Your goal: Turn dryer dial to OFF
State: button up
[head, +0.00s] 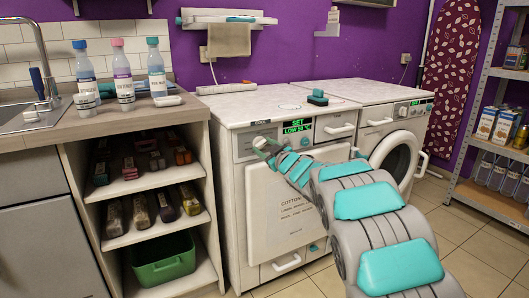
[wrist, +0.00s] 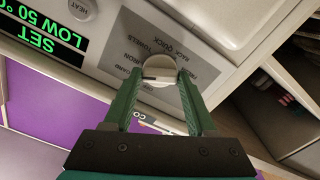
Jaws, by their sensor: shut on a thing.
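The dryer (head: 246,205) is the white machine at the left, with a paper sign on its front. Its round white dial (wrist: 159,72) sits on a grey plate, with words like TOWELS, IRON and QUICK around it. I cannot read OFF there or tell exactly where the dial points. The green display (head: 297,126) beside it reads SET LOW 50; it also shows in the wrist view (wrist: 38,65). My gripper (head: 262,145) reaches the dial from the front. In the wrist view its green fingers (wrist: 158,82) are shut on the dial's two sides.
A HEAT button (wrist: 82,8) is near the display. A second machine with a round door (head: 395,157) stands at the right. A counter with bottles (head: 123,75) and open shelves is at the left, and a rack (head: 490,130) at the far right. Floor shows at lower right.

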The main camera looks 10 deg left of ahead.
jog(key=n+b, duration=0.3)
jog(key=n, duration=0.1)
jog(key=shift+f+n, duration=0.1)
jog(key=shift+n, duration=0.2)
jog(key=n+b, duration=0.1)
jog(key=n, duration=0.1)
jog(key=shift+f+n+b, duration=0.15)
jog(key=shift+n+b, duration=0.25)
jog(key=n+b, duration=0.2)
jog(key=n, duration=0.1)
jog(key=shift+n, duration=0.4)
jog(key=shift+r+n+b, duration=0.2)
jog(key=shift+n+b, duration=0.25)
jog(key=shift+n, duration=0.25)
jog(key=shift+a, duration=0.1)
jog(key=o, duration=1.4)
jog(key=shift+s, duration=0.1)
